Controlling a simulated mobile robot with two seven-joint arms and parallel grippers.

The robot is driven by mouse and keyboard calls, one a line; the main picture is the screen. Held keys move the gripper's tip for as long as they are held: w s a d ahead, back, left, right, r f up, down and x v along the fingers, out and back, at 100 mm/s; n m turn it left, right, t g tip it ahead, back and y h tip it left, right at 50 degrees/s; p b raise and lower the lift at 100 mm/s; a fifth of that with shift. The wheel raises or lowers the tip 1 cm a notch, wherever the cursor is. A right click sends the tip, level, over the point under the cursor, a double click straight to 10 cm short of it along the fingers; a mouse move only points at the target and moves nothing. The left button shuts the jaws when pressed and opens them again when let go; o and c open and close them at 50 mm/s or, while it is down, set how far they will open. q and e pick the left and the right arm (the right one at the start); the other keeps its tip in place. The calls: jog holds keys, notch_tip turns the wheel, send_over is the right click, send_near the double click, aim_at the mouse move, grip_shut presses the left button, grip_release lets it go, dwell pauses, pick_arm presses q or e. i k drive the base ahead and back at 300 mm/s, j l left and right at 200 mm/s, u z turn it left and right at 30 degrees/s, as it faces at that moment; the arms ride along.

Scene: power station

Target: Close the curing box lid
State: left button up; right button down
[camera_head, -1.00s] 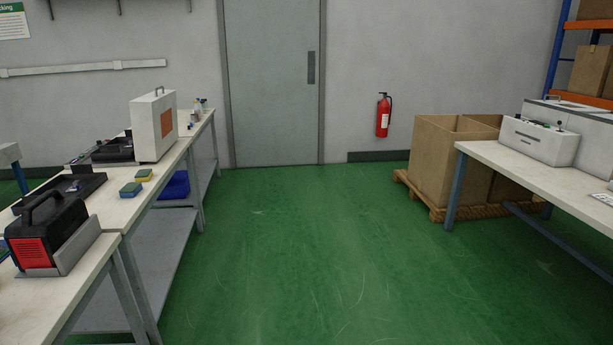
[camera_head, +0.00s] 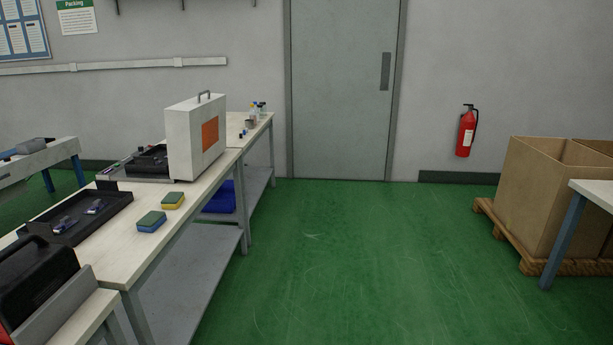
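A white case (camera_head: 180,142) with a top handle and an orange panel (camera_head: 210,134) stands upright on the left bench. A low dark tray-like part (camera_head: 148,160) lies just left of it; I cannot tell whether the two are joined as lid and base. No thing in view is clearly marked as the curing box. Neither of my grippers is in view.
Green floor (camera_head: 340,265) is open in the middle. A cardboard box (camera_head: 545,195) on a pallet and a table corner (camera_head: 597,190) stand right.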

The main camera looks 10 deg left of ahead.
aim_at(194, 125)
jog(key=i+l+u, duration=0.15)
jog(key=i, duration=1.25)
jog(key=i+l+u, duration=0.15)
jog(key=i+u, duration=0.3)
jog(key=i+l+u, duration=0.7)
jog(key=u, duration=0.2)
jog(key=i+l+u, duration=0.4)
